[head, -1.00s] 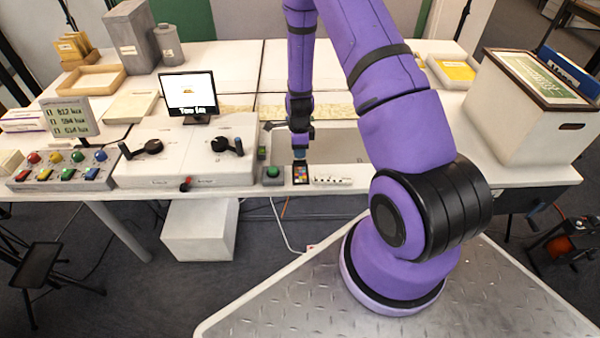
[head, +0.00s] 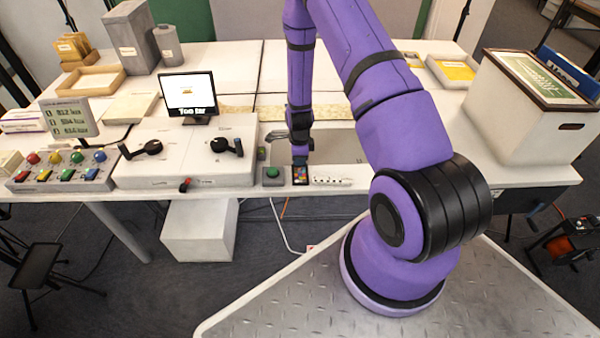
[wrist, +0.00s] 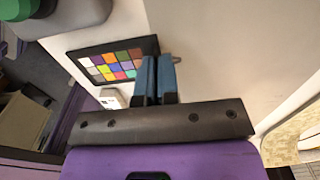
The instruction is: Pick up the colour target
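The colour target (head: 300,175) is a small dark card with rows of coloured squares, near the front edge of the table. In the wrist view the colour target (wrist: 104,66) lies left of the fingers. My gripper (head: 300,161) is just above its far end, pointing down. In the wrist view the two blue fingers of my gripper (wrist: 157,62) are close together with a narrow gap between them. Their tips overlap the card's right end in the picture. I cannot tell whether they touch it, and I see nothing held between them.
A green-button box (head: 272,175) stands just left of the target, and a white strip (head: 332,175) lies just right. A white console with black handles (head: 185,150) is further left. A large archival box (head: 535,120) stands at the right.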

